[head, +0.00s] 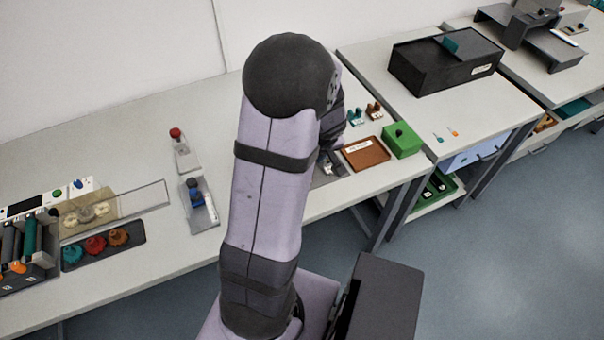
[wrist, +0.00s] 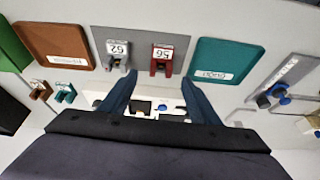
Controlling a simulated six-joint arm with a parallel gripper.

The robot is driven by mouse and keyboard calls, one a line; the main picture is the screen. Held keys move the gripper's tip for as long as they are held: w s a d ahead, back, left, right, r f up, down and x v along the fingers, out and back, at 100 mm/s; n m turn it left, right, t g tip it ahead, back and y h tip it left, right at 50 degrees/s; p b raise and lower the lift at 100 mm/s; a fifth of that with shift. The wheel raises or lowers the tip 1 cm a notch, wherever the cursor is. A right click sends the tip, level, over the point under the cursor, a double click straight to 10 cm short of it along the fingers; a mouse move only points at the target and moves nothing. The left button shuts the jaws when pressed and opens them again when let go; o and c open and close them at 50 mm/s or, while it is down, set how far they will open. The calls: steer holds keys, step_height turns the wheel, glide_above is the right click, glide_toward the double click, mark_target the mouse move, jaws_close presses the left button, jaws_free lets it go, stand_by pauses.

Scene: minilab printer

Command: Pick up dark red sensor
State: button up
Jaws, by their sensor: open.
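The dark red sensor (wrist: 161,65) stands on a grey mat (wrist: 140,38) in the wrist view, with a white number tag on it. A grey sensor (wrist: 117,62) with a similar tag stands to its left on the same mat. My gripper (wrist: 159,77) is open, its two blue-grey fingers apart and nothing between their tips. The dark red sensor appears just beyond the fingertips, between their lines; I cannot tell the exact distance. In the head view my arm covers most of the gripper and the dark red sensor.
A brown tray (wrist: 54,45) and a teal tray (wrist: 224,60) flank the mat in the wrist view. Brown (wrist: 40,90) and teal (wrist: 65,92) sensors stand nearby. A green box (head: 402,141) sits at the bench's right end in the head view.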

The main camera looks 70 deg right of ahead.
steer(key=shift+f, duration=0.1)
steer(key=shift+x, duration=1)
steer(key=shift+a+x, duration=0.15)
steer(key=shift+x, duration=0.8)
steer(key=shift+a+x, duration=0.15)
steer(key=shift+x, duration=1.55)
steer(key=shift+s, duration=0.1)
steer(key=c, duration=1.1)
